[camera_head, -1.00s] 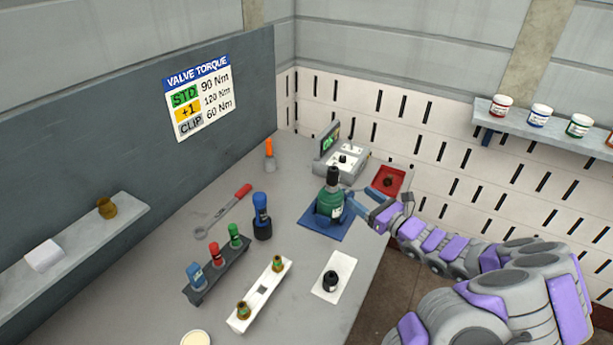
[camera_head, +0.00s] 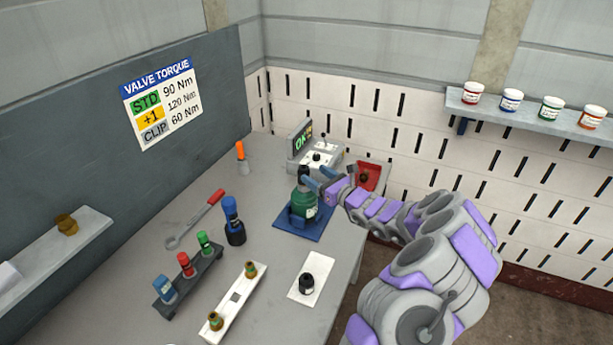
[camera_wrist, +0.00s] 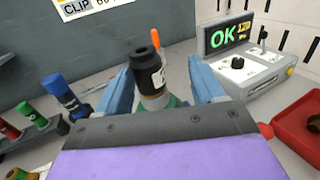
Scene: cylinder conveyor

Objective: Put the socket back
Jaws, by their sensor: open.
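A black socket (camera_wrist: 152,75) with a pale label stands upright on top of a green cylinder in the wrist view. In the head view the green cylinder (camera_head: 304,205) stands in a blue holder on a blue mat (camera_head: 286,226), and the socket's top shows just above it. My gripper (camera_wrist: 163,80) is open, with one blue finger on each side of the socket. I cannot tell whether either finger touches it. A dark rack (camera_head: 190,283) at the left holds a blue socket (camera_head: 165,288), a red socket (camera_head: 185,264) and a green socket (camera_head: 204,243).
A tester (camera_head: 318,155) with a screen reading OK stands behind the cylinder. A red tray (camera_head: 371,178) is right of it.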

